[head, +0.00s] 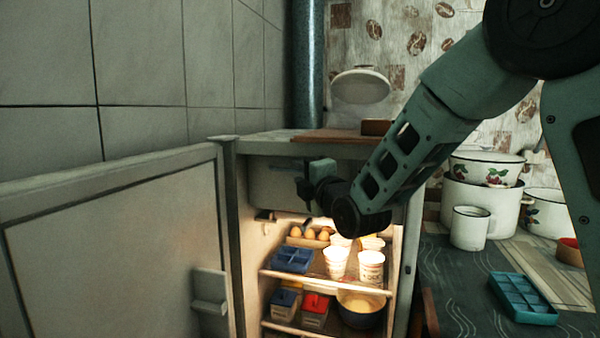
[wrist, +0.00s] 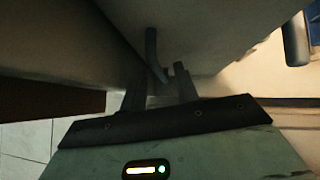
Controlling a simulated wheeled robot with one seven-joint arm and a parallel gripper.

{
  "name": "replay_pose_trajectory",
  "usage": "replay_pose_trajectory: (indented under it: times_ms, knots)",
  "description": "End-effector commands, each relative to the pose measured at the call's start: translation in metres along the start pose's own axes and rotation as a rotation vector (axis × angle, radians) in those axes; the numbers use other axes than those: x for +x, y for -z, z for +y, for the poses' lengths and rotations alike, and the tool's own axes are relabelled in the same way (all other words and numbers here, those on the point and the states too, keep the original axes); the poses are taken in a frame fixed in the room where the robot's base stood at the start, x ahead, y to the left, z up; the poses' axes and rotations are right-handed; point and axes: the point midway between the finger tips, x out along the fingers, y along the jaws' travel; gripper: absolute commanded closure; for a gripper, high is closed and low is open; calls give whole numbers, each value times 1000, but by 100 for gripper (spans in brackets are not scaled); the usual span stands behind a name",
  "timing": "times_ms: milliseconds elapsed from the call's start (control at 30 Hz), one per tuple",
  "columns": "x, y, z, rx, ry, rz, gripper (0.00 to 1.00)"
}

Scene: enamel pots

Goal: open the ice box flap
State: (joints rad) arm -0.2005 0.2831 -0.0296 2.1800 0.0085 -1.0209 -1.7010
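The ice box flap (head: 272,188) is the pale panel at the top inside the open fridge. It looks shut in the head view, and my arm hides its right part. My gripper (head: 306,178) is in front of the flap. In the wrist view, the pale flap surface (wrist: 205,35) fills the top, with a dark curved handle (wrist: 151,45) on it. The two fingers of my gripper (wrist: 160,88) are apart, and the handle's lower end shows between them. I see no clear contact with the handle.
The fridge door (head: 115,255) stands open at the left. Below the flap, the lit shelves hold eggs (head: 310,234), a blue tray (head: 292,260), white cups (head: 371,267) and a bowl (head: 361,310). Enamel pots (head: 480,205) and a teal tray (head: 523,298) are on the right counter.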

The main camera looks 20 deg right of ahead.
Motion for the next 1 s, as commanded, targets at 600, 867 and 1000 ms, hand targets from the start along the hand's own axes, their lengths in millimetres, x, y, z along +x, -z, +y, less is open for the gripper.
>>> replay_pose_trajectory:
  times_ms: [600,867,1000]
  knots:
    - [10,0,0,0,0,0,100]
    - [10,4,-2,-9,-10,0,100]
    - [9,15,-6,-37,-39,2,100]
